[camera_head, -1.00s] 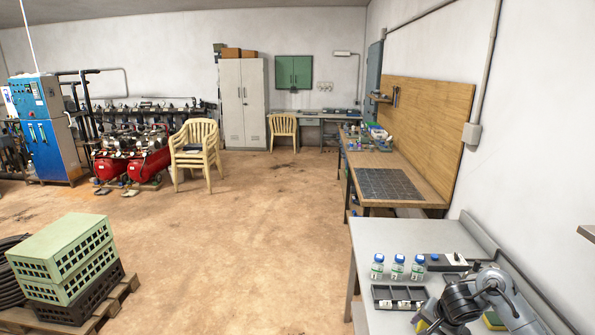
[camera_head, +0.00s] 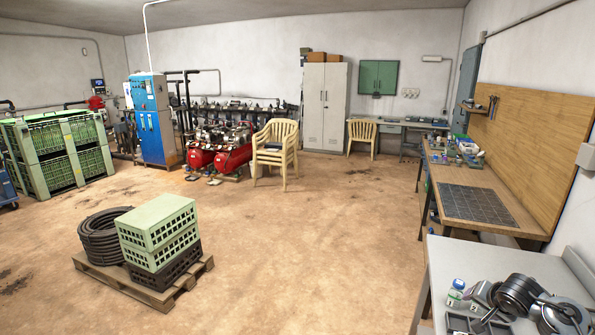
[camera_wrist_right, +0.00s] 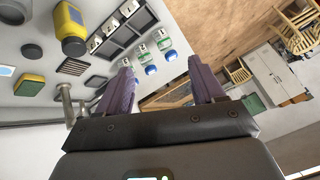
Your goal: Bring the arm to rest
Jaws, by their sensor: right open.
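My right gripper (camera_head: 484,311) is in the lower right of the head view, above the grey bench. In the right wrist view its two purple-grey fingers (camera_wrist_right: 163,88) stand apart with nothing between them. A small bottle with a blue cap (camera_head: 456,291) stands on the bench, left of the gripper. In the wrist view, blue-capped bottles (camera_wrist_right: 166,43) show beyond the fingers, one partly hidden by a finger. A dark slotted tray (camera_wrist_right: 122,32) lies beside them and shows partly in the head view (camera_head: 457,322). My left gripper is not in view.
The grey bench (camera_head: 448,255) also holds a yellow bottle (camera_wrist_right: 72,32) and a yellow-green sponge (camera_wrist_right: 29,85). A wooden workbench (camera_head: 480,180) stands behind. A pallet (camera_head: 190,285) with crates and coiled hose is on the floor. The middle floor is clear.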

